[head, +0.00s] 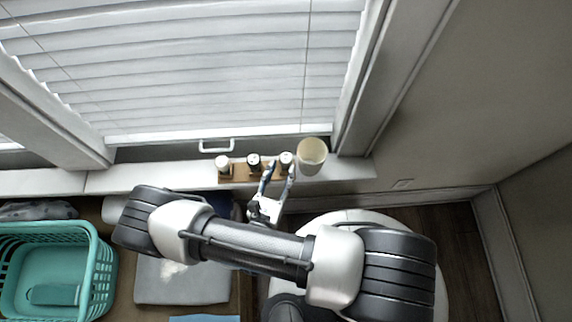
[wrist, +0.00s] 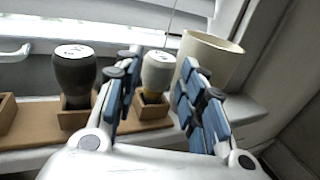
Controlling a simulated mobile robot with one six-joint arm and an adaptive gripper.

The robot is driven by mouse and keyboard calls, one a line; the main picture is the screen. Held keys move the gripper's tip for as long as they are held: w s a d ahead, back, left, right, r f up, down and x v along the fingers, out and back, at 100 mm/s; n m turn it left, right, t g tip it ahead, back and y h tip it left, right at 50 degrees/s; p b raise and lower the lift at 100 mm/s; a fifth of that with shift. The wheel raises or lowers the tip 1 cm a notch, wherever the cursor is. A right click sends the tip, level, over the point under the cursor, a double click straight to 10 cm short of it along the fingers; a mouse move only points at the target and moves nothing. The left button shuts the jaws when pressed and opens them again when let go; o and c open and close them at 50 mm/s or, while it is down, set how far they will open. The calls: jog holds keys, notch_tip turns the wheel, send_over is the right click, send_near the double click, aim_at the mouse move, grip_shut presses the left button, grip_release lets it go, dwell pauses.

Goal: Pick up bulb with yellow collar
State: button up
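A white bulb (wrist: 158,70) with a yellowish collar (wrist: 152,97) stands upright in a small wooden holder on the window sill. In the head view this bulb (head: 286,158) is the rightmost of three. My gripper (head: 279,172) is open in front of it. In the wrist view the bulb shows between the two blue-padded fingers, and I see no finger closed on it. The left finger partly covers the holder. Whether the fingertips touch the bulb cannot be told.
A dark bulb (wrist: 75,72) stands left of it, and another white-topped one (head: 223,161) further left. A cream cup (head: 312,155) stands close on the right. White blinds (head: 200,65) hang behind. A teal basket (head: 98,268) is at lower left.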

aim_at(286, 163)
jog(key=shift+x, duration=1.35)
jog(key=c, duration=0.7)
jog(key=shift+o, duration=0.2)
jog(key=shift+r, duration=0.1)
